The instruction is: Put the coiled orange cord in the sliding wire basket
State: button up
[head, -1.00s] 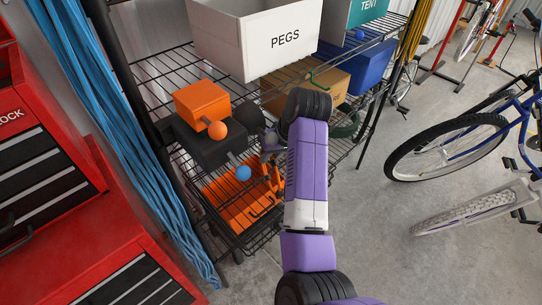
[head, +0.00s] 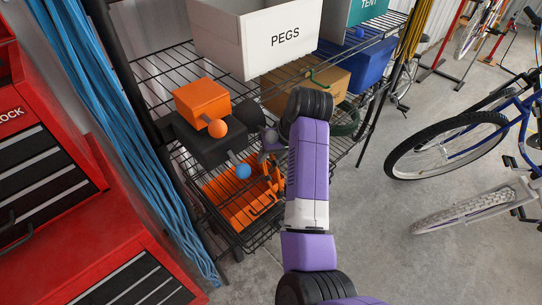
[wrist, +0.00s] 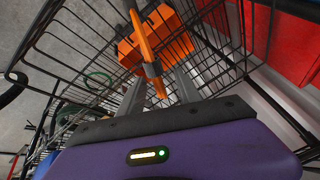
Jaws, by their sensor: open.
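The coiled orange cord (head: 272,180) hangs in a narrow loop at the wire rack, just left of my arm in the head view. In the wrist view the cord (wrist: 143,38) runs between the two fingers of my gripper (wrist: 160,76), with a grey tie around it. The fingers are apart, one on each side; I cannot tell if either touches it. The sliding wire basket (head: 240,238) is low on the rack, below and left of the cord. An orange ribbed thing is in or under it. My arm hides part of the gripper in the head view.
An orange box (head: 202,98) sits on a dark block on the rack, with an orange ball (head: 217,129) and a blue ball (head: 243,171) nearby. A white PEGS bin (head: 262,40) is above. A red tool chest (head: 105,245) stands left, bicycles right. Floor between is open.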

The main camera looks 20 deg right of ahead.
jog(key=p+v, duration=0.3)
jog(key=v, duration=0.8)
jog(key=shift+s+r, duration=0.15)
jog(key=shift+r, duration=0.1)
